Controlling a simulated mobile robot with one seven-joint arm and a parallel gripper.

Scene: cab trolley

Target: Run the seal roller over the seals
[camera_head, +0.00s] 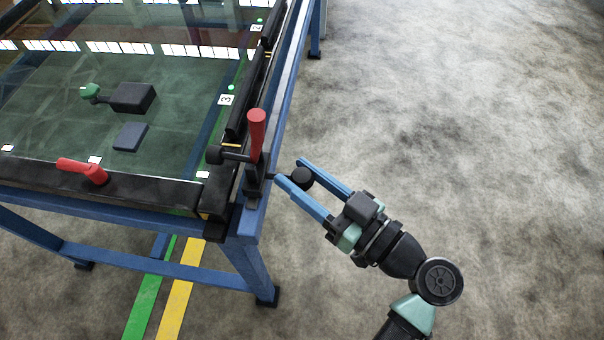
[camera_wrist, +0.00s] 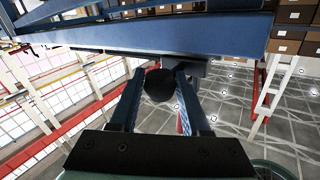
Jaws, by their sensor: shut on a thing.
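My gripper (camera_head: 289,172) is at the outer right side of the trolley, close to its blue rail (camera_head: 267,165). Its two blue fingers are shut on a dark, round-ended thing (camera_head: 301,179), which also shows between the fingers in the wrist view (camera_wrist: 159,85). It may be the seal roller, but most of it is hidden and I cannot be sure. Black seal-like strips (camera_head: 247,100) run along the right edge of the glass (camera_head: 60,125), beside labels 2 and 3. Whether the held thing touches the rail is unclear.
A red-handled clamp (camera_head: 256,133) stands upright at the near right corner. Another red handle (camera_head: 82,170) lies over the front edge. A green-knobbed tool (camera_head: 90,91), a black block (camera_head: 133,97) and a blue-grey block (camera_head: 131,137) appear over the glass. Floor to the right is clear.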

